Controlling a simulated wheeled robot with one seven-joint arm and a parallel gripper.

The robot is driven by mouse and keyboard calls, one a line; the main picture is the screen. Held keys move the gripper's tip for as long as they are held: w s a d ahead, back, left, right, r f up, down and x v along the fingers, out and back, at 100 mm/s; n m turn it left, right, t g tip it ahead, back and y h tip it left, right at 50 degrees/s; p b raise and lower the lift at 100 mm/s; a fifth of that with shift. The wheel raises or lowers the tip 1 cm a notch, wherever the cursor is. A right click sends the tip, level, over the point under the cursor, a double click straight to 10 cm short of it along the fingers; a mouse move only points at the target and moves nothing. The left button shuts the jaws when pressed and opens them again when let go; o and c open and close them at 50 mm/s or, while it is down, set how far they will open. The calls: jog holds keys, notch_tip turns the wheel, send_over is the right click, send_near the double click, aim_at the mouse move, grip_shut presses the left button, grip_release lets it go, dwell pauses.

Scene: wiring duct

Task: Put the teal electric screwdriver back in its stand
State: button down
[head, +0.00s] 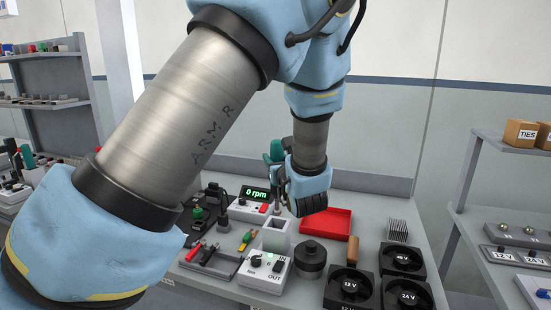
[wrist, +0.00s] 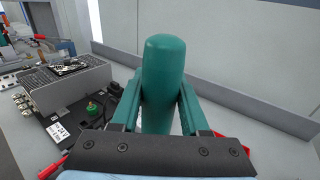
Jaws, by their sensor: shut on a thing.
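The teal electric screwdriver (wrist: 163,75) stands upright between my gripper's fingers (wrist: 160,108) in the wrist view, with its rounded handle top toward the camera. In the head view the teal handle (head: 276,150) shows beside my gripper (head: 280,172), which is shut on it above the bench. A pale, square, upright holder (head: 276,238) that looks like the stand is below the gripper. The screwdriver's lower end is above or near this holder; I cannot tell whether it touches or enters it. The lower end is hidden in the wrist view.
A red tray (head: 328,221) lies right of the holder. A speed display (head: 256,194) stands behind. A grey shelf (head: 500,225) is at the right.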

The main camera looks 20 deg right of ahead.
aim_at(277, 204)
jog(key=shift+f, duration=0.65)
jog(key=shift+b, duration=0.65)
jog(key=shift+f+b, duration=5.05)
jog(key=shift+f, duration=0.9)
jog(key=shift+c, duration=1.6)
grip_release()
jog(key=shift+s, duration=0.1)
